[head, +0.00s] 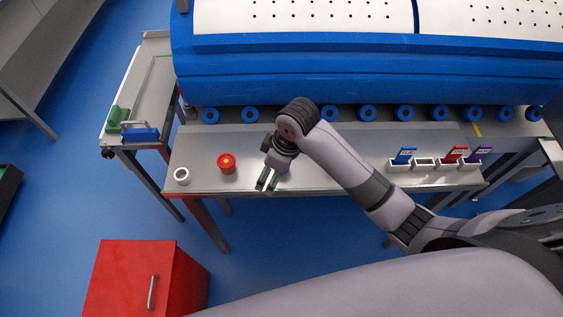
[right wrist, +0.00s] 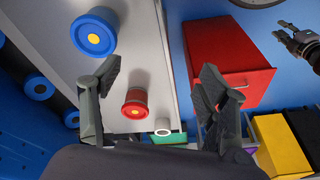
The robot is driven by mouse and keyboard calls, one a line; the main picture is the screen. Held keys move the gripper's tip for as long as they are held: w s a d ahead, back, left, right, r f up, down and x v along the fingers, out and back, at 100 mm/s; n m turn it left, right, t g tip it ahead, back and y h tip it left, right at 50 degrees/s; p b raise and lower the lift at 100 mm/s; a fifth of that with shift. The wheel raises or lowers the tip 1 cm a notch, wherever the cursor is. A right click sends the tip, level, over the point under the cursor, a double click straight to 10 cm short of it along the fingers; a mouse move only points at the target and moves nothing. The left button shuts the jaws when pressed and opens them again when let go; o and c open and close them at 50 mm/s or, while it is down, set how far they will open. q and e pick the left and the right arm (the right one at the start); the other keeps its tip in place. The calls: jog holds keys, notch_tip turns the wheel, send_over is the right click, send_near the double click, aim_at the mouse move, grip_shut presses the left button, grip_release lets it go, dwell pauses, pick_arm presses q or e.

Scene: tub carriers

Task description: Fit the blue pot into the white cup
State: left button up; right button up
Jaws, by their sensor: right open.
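The blue pot (right wrist: 95,32), with a yellow centre, stands on the grey table at the upper left of the right wrist view. It does not show in the head view, where my arm covers part of the table. The white cup (head: 182,175) is an open ring near the table's left end; it also shows in the right wrist view (right wrist: 163,127). My right gripper (head: 267,183) is open and empty above the table's front edge, right of the cup. Its spread fingers frame the right wrist view (right wrist: 161,80). My left gripper (right wrist: 295,42) shows there at the upper right, its fingers apart.
A red pot (head: 227,162) stands between the cup and my right gripper. Small white holders (head: 425,167) with coloured cards stand at the table's right. A blue machine (head: 300,85) with rollers borders the back. A red cabinet (head: 130,280) stands in front, lower left.

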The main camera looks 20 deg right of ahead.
jog(key=w+d+r+n+g+h, duration=0.1)
jog(key=w+d+r+n, duration=0.15)
jog(key=r, duration=0.35)
jog(key=w+d+r+n+h, duration=0.1)
jog(key=w+d+r, duration=0.1)
jog(key=w+r, duration=0.3)
jog(key=shift+n, duration=0.25)
jog(key=f, duration=0.3)
jog(key=f+p, duration=0.1)
jog(key=f, duration=0.3)
jog(key=s+f+p, duration=0.1)
jog(key=f, duration=0.2)
jog(key=shift+a+f, duration=0.1)
jog(key=shift+f, duration=0.15)
jog(key=shift+f+p, duration=0.5)
notch_tip(320, 180, down, 4)
jog(key=shift+r+p, duration=0.2)
jog(key=shift+p, duration=0.4)
pick_arm(q)
jog(key=r, duration=0.4)
jog(key=shift+s, duration=0.3)
pick_arm(e)
jog(key=shift+f, duration=0.45)
jog(key=c, duration=1.2)
pick_arm(q)
jog(key=shift+a, duration=0.1)
pick_arm(e)
jog(key=shift+c, duration=0.4)
jog(key=shift+r, duration=0.15)
